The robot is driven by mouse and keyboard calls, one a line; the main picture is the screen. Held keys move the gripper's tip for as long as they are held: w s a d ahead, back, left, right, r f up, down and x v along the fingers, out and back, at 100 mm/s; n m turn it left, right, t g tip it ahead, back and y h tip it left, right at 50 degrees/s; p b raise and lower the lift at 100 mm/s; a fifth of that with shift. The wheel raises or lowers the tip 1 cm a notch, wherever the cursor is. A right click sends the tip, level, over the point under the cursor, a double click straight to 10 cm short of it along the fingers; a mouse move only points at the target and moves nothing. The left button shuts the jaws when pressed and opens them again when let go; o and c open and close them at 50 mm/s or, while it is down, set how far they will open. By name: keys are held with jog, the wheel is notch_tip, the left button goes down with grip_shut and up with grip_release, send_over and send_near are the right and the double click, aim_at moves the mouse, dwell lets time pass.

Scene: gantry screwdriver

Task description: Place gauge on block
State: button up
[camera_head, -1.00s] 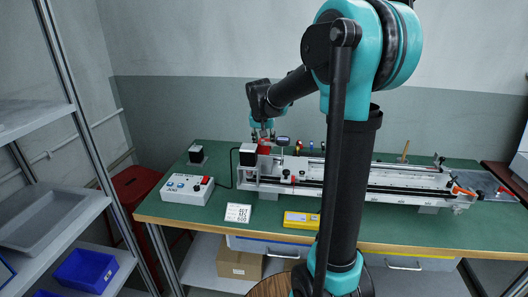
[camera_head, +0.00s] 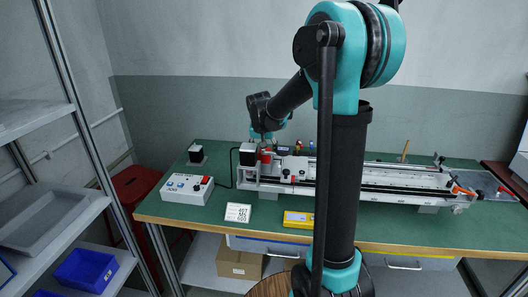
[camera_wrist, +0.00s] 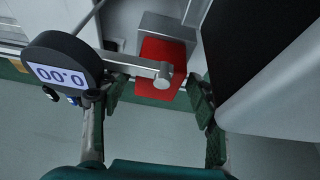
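The gauge (camera_wrist: 62,68) is a round dark digital dial reading 0.00. A metal arm joins it to a red base (camera_wrist: 158,91), which also shows in the head view (camera_head: 266,157). In the head view the dial (camera_head: 283,150) is right of the base. The red base stands against or on a grey metal block (camera_wrist: 166,28); the exact contact is hard to see. My gripper (camera_wrist: 157,96), above the base in the head view (camera_head: 263,138), has its fingers on both sides of the red base. A gap shows at the left finger, and the gripper looks open.
A black motor housing (camera_head: 248,153) stands close left of the gripper. The gantry rail (camera_head: 400,182) runs right along the green bench (camera_head: 205,221). A control box (camera_head: 187,189), a white sign (camera_head: 238,212) and a yellow device (camera_head: 300,219) lie in front.

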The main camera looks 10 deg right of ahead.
jog(key=v, duration=1.2)
jog(key=shift+r, duration=0.15)
dwell(0.4)
dwell(1.7)
